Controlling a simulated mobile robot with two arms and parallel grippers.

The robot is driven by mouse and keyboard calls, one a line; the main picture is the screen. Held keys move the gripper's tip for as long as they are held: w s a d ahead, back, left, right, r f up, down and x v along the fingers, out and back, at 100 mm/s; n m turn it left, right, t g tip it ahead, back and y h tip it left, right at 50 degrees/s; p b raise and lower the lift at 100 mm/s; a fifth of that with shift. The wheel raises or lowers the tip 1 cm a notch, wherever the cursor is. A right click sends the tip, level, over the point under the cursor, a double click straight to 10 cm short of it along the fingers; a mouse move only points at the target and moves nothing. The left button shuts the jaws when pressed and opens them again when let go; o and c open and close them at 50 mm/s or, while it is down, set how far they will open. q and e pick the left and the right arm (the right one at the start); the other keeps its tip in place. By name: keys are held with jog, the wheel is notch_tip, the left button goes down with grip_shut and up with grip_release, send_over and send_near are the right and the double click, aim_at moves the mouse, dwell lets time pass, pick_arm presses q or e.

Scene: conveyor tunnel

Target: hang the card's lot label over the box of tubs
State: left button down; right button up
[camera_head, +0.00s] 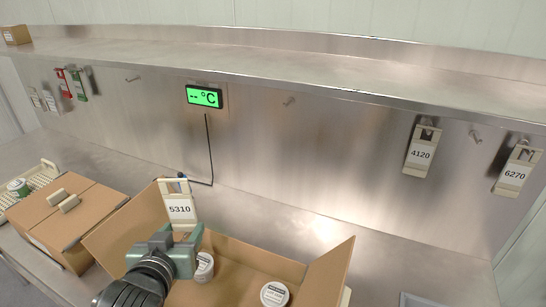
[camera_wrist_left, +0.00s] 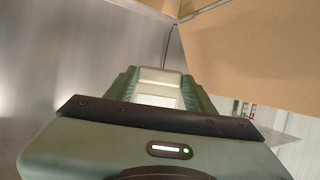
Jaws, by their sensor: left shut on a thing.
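My left gripper (camera_head: 176,233) is shut on a beige hang label reading 5310 (camera_head: 180,208). It holds the label upright at the back left of an open cardboard box (camera_head: 245,252). I cannot tell whether the label touches the box. White-lidded tubs stand in the box, one at the right (camera_head: 274,294) and one beside my gripper (camera_head: 205,267). In the left wrist view the label (camera_wrist_left: 158,80) sits between the green fingers. Labels 4120 (camera_head: 421,153) and 6270 (camera_head: 515,175) hang at the right of the back wall. I cannot make out the card. My right gripper is out of view.
A closed carton (camera_head: 65,215) and a beige crate (camera_head: 42,177) stand left of the open box. A shelf (camera_head: 290,72) overhangs the bench.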

pick_arm(q)
jog(key=w+d+f+m+h+p, duration=0.2)
jog(key=w+d+f+h+p, duration=0.1)
jog(key=w+d+f, duration=0.4)
jog(key=w+d+r+m+h+p, duration=0.1)
jog(key=w+d+r, duration=0.5)
jog(key=w, duration=0.3)
jog(key=w+d+r+m+h+p, duration=0.1)
jog(key=w+d+r+m+p, duration=0.1)
jog(key=w+d+r, duration=0.4)
jog(key=w, duration=0.3)
jog(key=shift+g+h, duration=0.4)
jog(key=shift+r, duration=0.1)
jog(key=shift+w, duration=0.1)
